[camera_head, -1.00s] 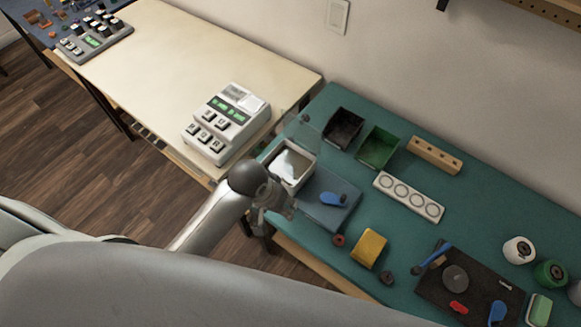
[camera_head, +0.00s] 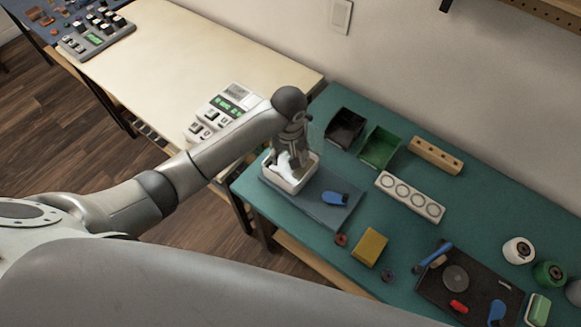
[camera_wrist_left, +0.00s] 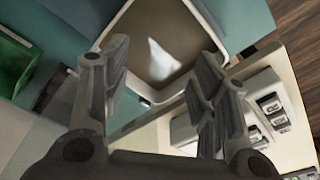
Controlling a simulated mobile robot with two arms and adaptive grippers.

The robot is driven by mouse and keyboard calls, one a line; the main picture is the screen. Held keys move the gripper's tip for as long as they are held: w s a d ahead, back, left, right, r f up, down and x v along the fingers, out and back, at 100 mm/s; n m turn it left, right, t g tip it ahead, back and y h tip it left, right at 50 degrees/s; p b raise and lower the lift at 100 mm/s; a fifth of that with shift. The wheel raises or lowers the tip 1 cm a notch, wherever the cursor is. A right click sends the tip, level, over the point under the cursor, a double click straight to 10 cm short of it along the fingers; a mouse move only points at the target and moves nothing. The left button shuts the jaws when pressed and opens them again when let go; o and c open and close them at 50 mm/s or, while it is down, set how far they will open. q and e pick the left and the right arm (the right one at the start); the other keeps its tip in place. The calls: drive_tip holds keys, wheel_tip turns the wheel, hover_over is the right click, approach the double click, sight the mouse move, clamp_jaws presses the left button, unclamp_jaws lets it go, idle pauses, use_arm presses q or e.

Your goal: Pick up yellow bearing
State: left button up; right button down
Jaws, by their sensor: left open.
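I cannot make out a yellow bearing in either view. The only yellow thing is a block (camera_head: 370,247) lying on the green mat. Small rings lie beside it, a reddish one (camera_head: 341,239) and a dark one (camera_head: 387,275). My left gripper (camera_head: 289,160) is above a white-rimmed tray (camera_head: 309,175) and hides part of its inside. In the left wrist view the gripper (camera_wrist_left: 163,85) has its fingers apart with nothing between them. The tray (camera_wrist_left: 228,22) there shows a brownish inside with a bright patch. My right gripper is not in view.
A black bin (camera_head: 344,128) and a green bin (camera_head: 380,147) stand right of the tray. A white holder with round recesses (camera_head: 409,197), a wooden block (camera_head: 436,154) and a dark board (camera_head: 470,290) lie further right. A keypad device (camera_head: 207,122) stands left.

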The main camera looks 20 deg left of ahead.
use_arm(q)
drive_tip(key=shift+w+a+f, duration=0.1)
drive_tip(key=shift+w+f, duration=0.05)
drive_tip(key=shift+f, duration=1.1)
drive_tip(key=shift+w+d+f, duration=0.1)
drive_tip(key=shift+w+f, duration=0.1)
drive_tip(key=shift+f, duration=1.1)
drive_tip(key=shift+w+a+f, duration=0.1)
drive_tip(key=shift+w+f, duration=0.05)
drive_tip(key=shift+f, duration=1.1)
drive_tip(key=shift+c, duration=0.4)
drive_tip(key=c, duration=1)
